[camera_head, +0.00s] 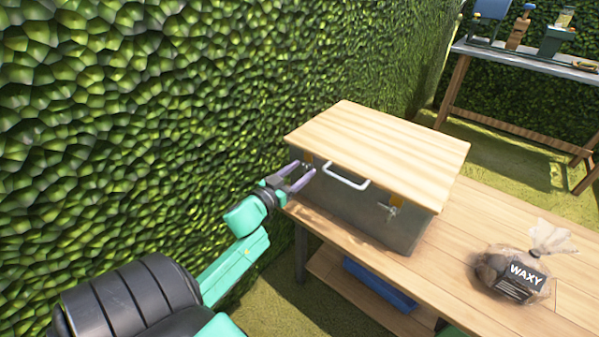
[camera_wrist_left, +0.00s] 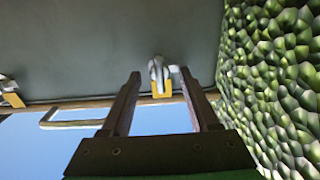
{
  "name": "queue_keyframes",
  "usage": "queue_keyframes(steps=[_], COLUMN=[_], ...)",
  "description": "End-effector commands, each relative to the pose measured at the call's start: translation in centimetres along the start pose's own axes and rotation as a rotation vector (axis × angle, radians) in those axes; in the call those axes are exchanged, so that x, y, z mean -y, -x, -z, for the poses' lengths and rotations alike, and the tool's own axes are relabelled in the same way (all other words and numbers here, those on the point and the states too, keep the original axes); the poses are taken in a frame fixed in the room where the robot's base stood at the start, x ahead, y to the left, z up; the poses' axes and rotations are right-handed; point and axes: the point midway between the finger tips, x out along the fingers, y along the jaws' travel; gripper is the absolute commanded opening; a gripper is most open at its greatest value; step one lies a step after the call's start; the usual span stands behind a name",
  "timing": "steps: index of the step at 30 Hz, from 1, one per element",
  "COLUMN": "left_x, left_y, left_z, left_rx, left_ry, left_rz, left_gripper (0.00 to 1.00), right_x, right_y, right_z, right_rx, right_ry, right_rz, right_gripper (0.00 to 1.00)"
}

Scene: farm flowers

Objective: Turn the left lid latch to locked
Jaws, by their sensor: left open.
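A grey box (camera_head: 345,208) with a closed pale wooden lid (camera_head: 385,145) stands on a wooden bench. Its left latch (camera_wrist_left: 160,80), a metal piece with a yellow plate, shows between my left gripper's fingertips in the left wrist view; touch cannot be told. In the head view that latch is mostly hidden by the gripper. My left gripper (camera_head: 306,170) is open and empty at the box's front left, just under the lid edge. The right latch (camera_head: 391,208) is on the front right; it also shows in the left wrist view (camera_wrist_left: 10,92). My right gripper is not in view.
A white handle (camera_head: 346,176) sticks out from the lid's front between the latches. A bag labelled WAXY (camera_head: 512,272) lies on the bench at right. A blue crate (camera_head: 380,284) is on the lower shelf. A leafy hedge (camera_head: 150,120) rises close on the left.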

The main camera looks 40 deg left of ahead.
Motion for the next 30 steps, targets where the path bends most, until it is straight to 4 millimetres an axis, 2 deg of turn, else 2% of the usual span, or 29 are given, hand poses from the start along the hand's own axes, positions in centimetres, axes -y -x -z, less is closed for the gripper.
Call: queue_keyframes(steps=[2,5,6,7,20,30], left_x=[0.0,0.0,0.0,0.0,-0.1,-0.1], left_y=[0.0,0.0,0.0,0.0,0.1,0.1], left_z=[0.0,0.0,0.0,0.0,0.0,0.1], left_rx=[0.0,0.0,0.0,0.0,0.0,0.0], left_ry=[0.0,0.0,0.0,0.001,-0.045,-0.264], left_rz=[0.0,0.0,0.0,0.0,0.0,0.0], left_gripper=[0.61,0.27,0.11,0.0,0.0,0.0], right_x=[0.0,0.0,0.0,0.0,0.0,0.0], right_y=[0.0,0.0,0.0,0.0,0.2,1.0], right_z=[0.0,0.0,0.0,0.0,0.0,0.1], right_rx=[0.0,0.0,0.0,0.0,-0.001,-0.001], right_ry=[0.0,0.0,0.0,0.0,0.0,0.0], right_rz=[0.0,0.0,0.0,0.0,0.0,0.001], right_gripper=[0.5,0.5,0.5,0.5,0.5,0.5])
